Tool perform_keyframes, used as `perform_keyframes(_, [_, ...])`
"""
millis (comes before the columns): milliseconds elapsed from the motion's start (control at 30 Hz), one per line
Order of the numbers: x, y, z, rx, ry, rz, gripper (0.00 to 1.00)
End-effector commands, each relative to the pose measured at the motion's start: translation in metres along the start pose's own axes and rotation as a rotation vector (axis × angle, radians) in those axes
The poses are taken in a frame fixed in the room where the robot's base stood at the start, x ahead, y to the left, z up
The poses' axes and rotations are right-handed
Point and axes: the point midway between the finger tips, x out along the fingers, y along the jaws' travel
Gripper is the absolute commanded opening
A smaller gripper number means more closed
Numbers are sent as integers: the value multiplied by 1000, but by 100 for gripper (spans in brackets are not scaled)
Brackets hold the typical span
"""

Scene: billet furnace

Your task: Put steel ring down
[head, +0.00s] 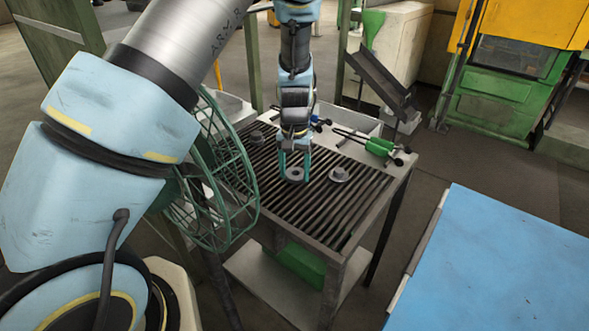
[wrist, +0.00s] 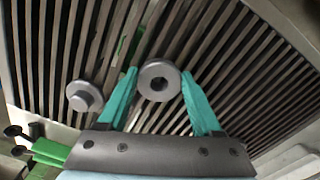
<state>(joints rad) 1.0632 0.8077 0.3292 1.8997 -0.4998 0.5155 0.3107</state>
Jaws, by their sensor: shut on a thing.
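The steel ring (wrist: 159,81) is a grey disc with a dark central hole. It sits between the teal fingers of my gripper (wrist: 158,98) in the wrist view, and the fingers are shut on it. In the head view my gripper (head: 294,170) points down over the slatted table top (head: 322,212), with the ring (head: 295,174) at the fingertips. The ring is at or just above the slats; I cannot tell whether it touches them. The far side of the grip is partly hidden in the head view.
A flanged steel part (head: 339,175) lies on the slats right of my gripper; another (head: 257,137) lies at the back left. Green-handled tools (head: 378,146) lie at the table's back right. A green wire guard (head: 215,180) stands left. The front slats are clear.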

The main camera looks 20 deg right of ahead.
Motion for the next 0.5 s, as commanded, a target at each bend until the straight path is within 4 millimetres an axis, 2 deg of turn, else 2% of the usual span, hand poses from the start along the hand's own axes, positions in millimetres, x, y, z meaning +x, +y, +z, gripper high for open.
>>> perform_keyframes(433, [9,0,-1,0,2,0,0])
perform_keyframes(467, [9,0,0,0,1,0,69])
perform_keyframes(500, [8,0,0,0,1,0,73])
